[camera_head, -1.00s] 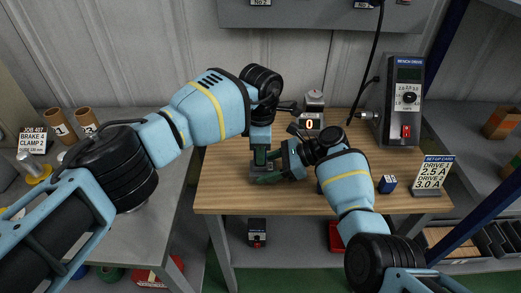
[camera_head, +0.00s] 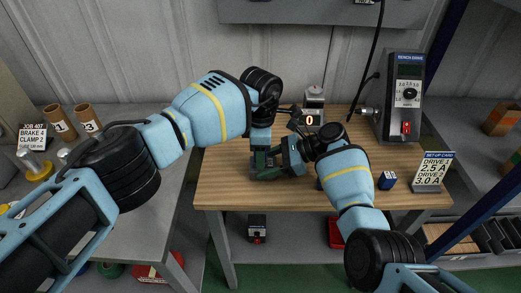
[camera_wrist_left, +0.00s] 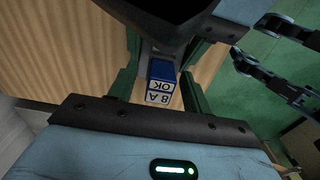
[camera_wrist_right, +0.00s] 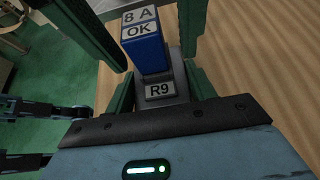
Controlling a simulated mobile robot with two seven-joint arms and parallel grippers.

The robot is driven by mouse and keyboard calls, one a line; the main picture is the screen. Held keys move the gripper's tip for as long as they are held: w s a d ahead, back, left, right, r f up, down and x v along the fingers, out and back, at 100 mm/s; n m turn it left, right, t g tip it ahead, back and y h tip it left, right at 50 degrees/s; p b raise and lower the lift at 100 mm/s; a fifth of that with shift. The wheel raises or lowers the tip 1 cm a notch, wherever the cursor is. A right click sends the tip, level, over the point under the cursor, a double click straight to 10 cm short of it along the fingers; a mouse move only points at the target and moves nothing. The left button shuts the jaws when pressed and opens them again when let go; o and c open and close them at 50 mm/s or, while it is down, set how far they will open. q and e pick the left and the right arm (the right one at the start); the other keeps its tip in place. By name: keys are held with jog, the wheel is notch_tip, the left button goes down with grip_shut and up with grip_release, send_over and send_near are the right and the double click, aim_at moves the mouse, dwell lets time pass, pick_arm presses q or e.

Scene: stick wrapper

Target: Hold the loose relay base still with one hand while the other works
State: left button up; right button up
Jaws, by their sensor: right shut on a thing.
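The grey relay base marked R9 (camera_wrist_right: 160,90) stands on the wooden bench and shows best in the right wrist view. A blue relay with a white top reading "8 A OK" (camera_wrist_right: 147,48) stands upright in it and also shows in the left wrist view (camera_wrist_left: 161,85). My right gripper (camera_wrist_right: 160,85) is shut on the base from the side. My left gripper (camera_wrist_left: 160,80) points down from above, its green fingers on either side of the relay with gaps visible, so it is open. In the head view, the grippers mostly hide both parts.
A unit showing 0 (camera_head: 309,121) stands behind the grippers. The bench drive (camera_head: 403,95) and a setup card (camera_head: 432,172) stand at the right. A small blue block (camera_head: 387,180) lies near them. The bench's front left (camera_head: 225,190) is clear.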

jog(key=shift+f, duration=0.1)
pick_arm(q)
notch_tip(320, 180, up, 12)
dwell(0.7)
dwell(0.4)
pick_arm(e)
jog(key=o, duration=0.8)
jog(key=shift+o, duration=0.2)
